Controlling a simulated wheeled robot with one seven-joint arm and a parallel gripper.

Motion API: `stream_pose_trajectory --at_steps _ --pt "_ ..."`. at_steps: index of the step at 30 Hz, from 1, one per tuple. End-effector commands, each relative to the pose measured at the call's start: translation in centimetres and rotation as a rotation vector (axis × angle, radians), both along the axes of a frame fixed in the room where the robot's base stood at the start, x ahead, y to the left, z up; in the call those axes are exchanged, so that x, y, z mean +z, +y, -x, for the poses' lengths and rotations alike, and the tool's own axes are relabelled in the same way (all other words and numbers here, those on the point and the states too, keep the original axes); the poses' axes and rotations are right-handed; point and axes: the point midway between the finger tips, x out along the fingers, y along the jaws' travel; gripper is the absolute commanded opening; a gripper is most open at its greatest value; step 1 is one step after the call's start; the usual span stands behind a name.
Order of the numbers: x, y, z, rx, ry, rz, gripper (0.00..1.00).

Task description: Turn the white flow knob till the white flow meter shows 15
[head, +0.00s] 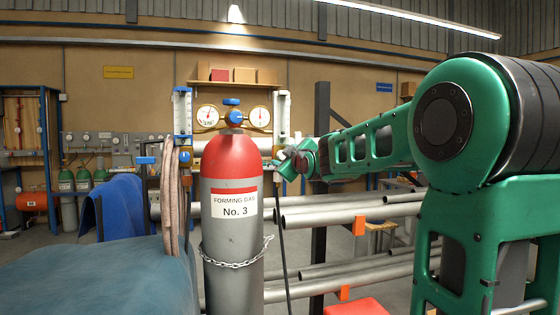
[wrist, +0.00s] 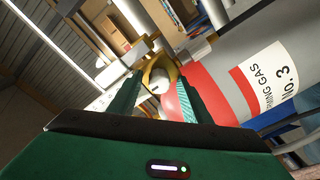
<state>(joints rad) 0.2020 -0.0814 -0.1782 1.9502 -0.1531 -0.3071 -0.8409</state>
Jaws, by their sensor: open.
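The red and grey gas cylinder (head: 232,215) stands upright, labelled "FORMING GAS No. 3". The right flow meter (head: 282,112) is a clear upright tube with white ends, beside the right gauge; its reading is too small to make out. My gripper (head: 287,164) is at the lower end of this meter, hiding the white knob area in the head view. I cannot tell whether either finger touches a knob.
The left flow meter (head: 182,112) stands on the other side, with a blue knob (head: 146,160) near its base. Two dial gauges and a blue regulator handle sit above the cylinder. A chain (head: 236,263) rings the cylinder. Grey pipes (head: 345,218) lie on a rack behind; a dark hose hangs below the gripper.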

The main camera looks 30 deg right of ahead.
Motion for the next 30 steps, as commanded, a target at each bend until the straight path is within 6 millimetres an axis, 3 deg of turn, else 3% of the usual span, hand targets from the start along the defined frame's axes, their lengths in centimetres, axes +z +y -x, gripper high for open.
stream_pose_trajectory --at_steps 5,10,11,13,22,30 --pt "-0.02 -0.01 0.00 0.000 0.000 0.000 0.44" --pt "-0.04 0.00 0.01 -0.001 0.001 0.000 0.06" --pt "-0.06 0.00 0.01 0.000 0.001 0.000 0.03" --pt "-0.06 0.68 -0.02 0.003 0.001 0.000 0.03" --pt "-0.18 0.33 -0.10 0.005 -0.010 -0.045 0.03" --pt "-0.27 0.25 -0.09 0.005 -0.055 -0.210 0.03"
